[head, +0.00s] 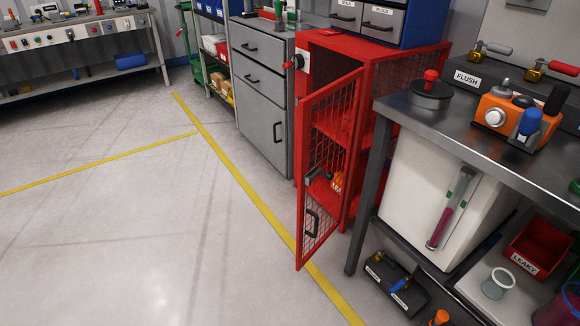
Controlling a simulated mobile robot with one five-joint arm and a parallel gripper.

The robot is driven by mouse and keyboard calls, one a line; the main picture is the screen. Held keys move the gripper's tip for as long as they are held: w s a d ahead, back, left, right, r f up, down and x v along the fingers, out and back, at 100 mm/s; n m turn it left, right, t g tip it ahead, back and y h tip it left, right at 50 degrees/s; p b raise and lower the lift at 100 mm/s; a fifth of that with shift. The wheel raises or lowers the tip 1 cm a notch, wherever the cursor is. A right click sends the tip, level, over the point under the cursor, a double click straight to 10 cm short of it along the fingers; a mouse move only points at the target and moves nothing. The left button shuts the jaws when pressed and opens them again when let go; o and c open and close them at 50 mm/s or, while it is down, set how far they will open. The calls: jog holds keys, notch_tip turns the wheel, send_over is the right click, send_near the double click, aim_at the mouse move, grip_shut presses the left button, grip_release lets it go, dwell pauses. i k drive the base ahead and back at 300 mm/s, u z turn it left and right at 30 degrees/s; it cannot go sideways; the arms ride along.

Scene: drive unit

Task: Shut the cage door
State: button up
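The cage is a red cabinet (410,55) with mesh sides, standing right of the middle in the head view. Its red mesh door (328,115) stands open, swung out toward the aisle. The door's right edge meets the cabinet's near front post, and its free edge is out to the left, apart from the cabinet. A black handle (312,222) sits low on the door near the free edge. Red shelves and a small orange item (338,181) show inside, partly hidden by the mesh. My gripper is not in view.
A grey drawer cabinet (262,90) stands beyond the cage. A steel workbench (440,118) with an orange device (515,118) is close on the right, its leg near the door. A yellow floor line (250,190) runs under the door. The grey floor (150,240) to the left is clear.

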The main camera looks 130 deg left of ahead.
aim_at(303, 179)
jog(key=u, duration=3.8)
jog(key=i, duration=1)
jog(key=k, duration=0.5)
jog(key=u, duration=2.3)
jog(key=k, duration=1.05)
jog(key=z, duration=0.05)
